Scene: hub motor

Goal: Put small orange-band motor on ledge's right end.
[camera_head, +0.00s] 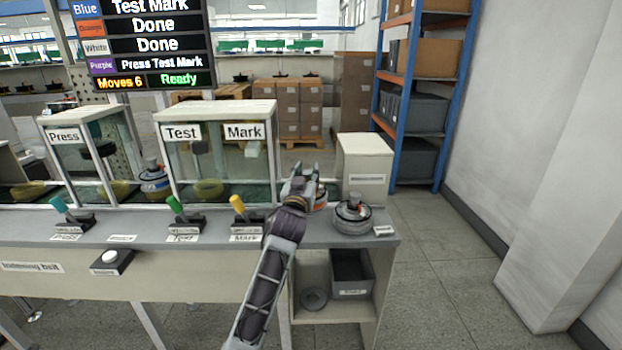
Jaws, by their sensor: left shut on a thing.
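My left gripper (308,174) is over the right part of the grey ledge (385,247), shut on a motor (321,197) with an orange band. The gripper and wrist hide much of this motor. I cannot tell whether it touches the ledge. A larger grey motor (353,215) with a thin orange-red stripe sits upright on the ledge's right end, to the right of the gripper. My right gripper is not in view.
A pale box (363,168) stands behind the right-end motor. Glass Press (84,160) and Test/Mark (217,150) booths line the bench, with green (175,205) and yellow (238,205) levers in front. A blue-banded motor (153,180) stands between the booths. A dark bin (351,275) is below.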

